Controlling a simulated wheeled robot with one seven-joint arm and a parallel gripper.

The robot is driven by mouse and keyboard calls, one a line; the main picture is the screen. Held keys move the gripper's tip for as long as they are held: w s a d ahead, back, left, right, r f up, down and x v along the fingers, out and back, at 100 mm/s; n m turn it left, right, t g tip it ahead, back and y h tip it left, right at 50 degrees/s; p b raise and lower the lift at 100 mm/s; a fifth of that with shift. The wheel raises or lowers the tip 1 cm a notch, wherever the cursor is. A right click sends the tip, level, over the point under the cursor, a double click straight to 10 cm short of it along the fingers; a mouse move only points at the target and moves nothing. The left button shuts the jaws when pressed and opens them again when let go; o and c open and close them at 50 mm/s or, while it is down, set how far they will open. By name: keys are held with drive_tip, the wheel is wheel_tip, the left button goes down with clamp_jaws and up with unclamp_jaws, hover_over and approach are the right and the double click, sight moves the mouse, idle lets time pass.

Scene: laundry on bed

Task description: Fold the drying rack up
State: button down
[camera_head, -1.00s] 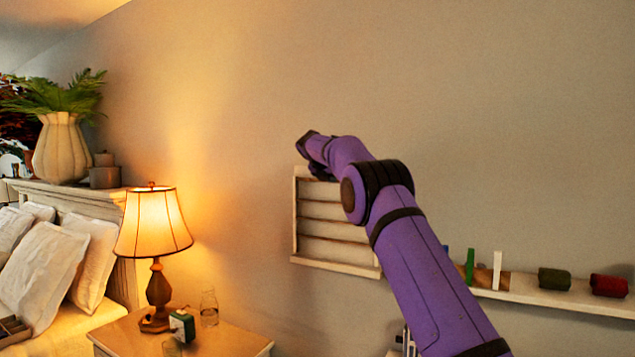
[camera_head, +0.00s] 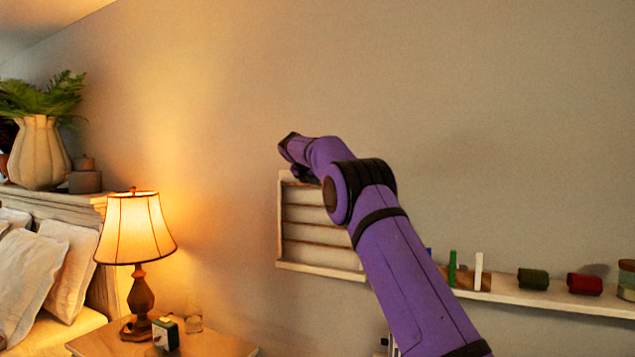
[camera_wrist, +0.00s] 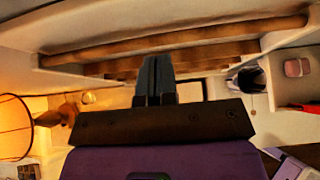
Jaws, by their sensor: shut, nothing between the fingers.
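The drying rack (camera_head: 318,232) is a pale wall-mounted frame with several horizontal wooden rods. It lies close against the wall in the head view, and my arm covers its right side. In the wrist view its rods (camera_wrist: 180,38) run across the top, beyond my fingers. My gripper (camera_wrist: 154,62) is shut and empty, with its two dark fingers together in front of the rods. I cannot tell whether the fingertips touch the rack. In the head view the gripper is at the rack's upper edge, mostly hidden behind my purple wrist.
A wall shelf (camera_head: 600,303) runs right of the rack, holding a green roll (camera_head: 533,279), a red roll (camera_head: 585,284) and small upright pieces. A lit lamp (camera_head: 135,235), a small clock (camera_head: 165,333) and a glass jar stand on the nightstand (camera_head: 215,345). The bed is at left.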

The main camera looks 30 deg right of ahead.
drive_tip(key=s+a+r, duration=0.4)
drive_tip(key=a+r, duration=0.2)
drive_tip(key=r, duration=0.3)
drive_tip(key=s+a+r+m+y, duration=0.25)
drive_tip(key=s+m, duration=0.35)
drive_tip(key=s, duration=0.7)
drive_tip(key=s+a+f+m+y, duration=0.1)
drive_tip(key=s+a+f+m, duration=0.15)
drive_tip(key=s, duration=0.55)
drive_tip(key=s+a+f+m+y, duration=0.1)
drive_tip(key=s+a+m+y, duration=0.2)
drive_tip(key=s, duration=0.5)
drive_tip(key=s+a+f+m, duration=0.2)
drive_tip(key=s+f+m, duration=0.2)
drive_tip(key=s+f, duration=0.3)
drive_tip(key=s+a+f+m+y, duration=0.1)
drive_tip(key=s+a+f+m, duration=0.2)
drive_tip(key=s, duration=1)
drive_tip(key=s+a+f+m+g+y, duration=0.1)
drive_tip(key=s+a+f+m, duration=0.2)
drive_tip(key=s+f+m, duration=0.3)
drive_tip(key=s+f, duration=0.4)
drive_tip(key=f, duration=0.1)
drive_tip(key=shift+s+f+m, duration=0.15)
drive_tip(key=shift+f+m, duration=0.2)
